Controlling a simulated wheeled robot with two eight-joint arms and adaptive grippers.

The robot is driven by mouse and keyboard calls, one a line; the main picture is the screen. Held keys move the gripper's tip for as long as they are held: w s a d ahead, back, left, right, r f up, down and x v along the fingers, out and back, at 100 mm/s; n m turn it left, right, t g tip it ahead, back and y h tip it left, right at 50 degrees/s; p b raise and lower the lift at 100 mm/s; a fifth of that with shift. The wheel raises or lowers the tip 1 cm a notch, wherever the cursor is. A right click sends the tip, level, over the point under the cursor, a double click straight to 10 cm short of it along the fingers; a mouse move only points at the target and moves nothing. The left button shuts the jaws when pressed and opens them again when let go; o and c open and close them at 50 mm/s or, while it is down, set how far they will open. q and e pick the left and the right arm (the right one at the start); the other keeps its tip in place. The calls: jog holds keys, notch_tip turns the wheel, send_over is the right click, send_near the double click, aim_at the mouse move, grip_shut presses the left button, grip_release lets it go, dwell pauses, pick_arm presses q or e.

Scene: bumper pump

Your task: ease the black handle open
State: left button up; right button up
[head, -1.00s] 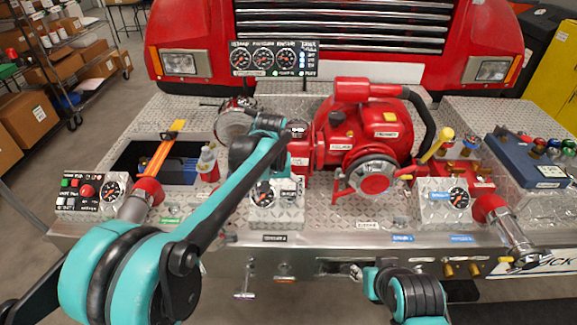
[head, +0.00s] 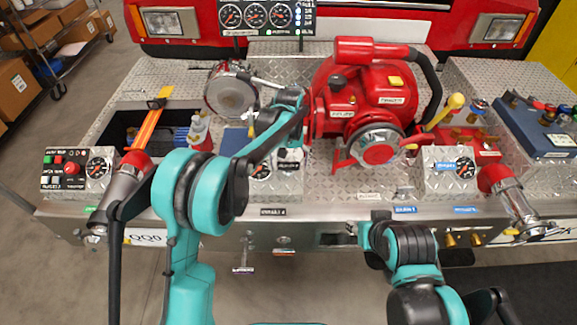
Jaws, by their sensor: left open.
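My left arm comes in from the left and reaches over the bumper deck. Its gripper (head: 268,122) is at the left side of the red pump (head: 368,95), beside the silver round fitting (head: 231,94). The jaws are open; I see nothing held. A thin silver lever (head: 257,80) runs from the fitting toward the gripper. I cannot pick out a separate black handle there; the dark gripper and wrist cover that spot. Whether the gripper touches anything is unclear. My right arm shows at the lower right in front of the bumper, but its gripper is not visible.
A gauge panel (head: 254,16) stands behind the pump. A control box (head: 63,169) and an open bin with an orange tool (head: 147,129) are at left. A yellow-knobbed lever (head: 442,113) and a blue case (head: 540,129) are at right. Silver outlets stick out at both front corners.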

aim_at(289, 169)
pick_arm(q)
jog(key=c, duration=1.7)
jog(key=shift+s+r+p, duration=0.2)
jog(key=shift+r+p, duration=0.2)
jog(key=shift+r, duration=0.05)
jog(key=shift+s+r+p, duration=0.2)
jog(key=shift+r+p, duration=0.15)
jog(key=shift+r, duration=0.1)
jog(key=shift+s+r, duration=0.2)
jog(key=shift+r, duration=0.05)
jog(key=o, duration=1.7)
jog(key=shift+f, duration=0.1)
notch_tip(289, 169, up, 12)
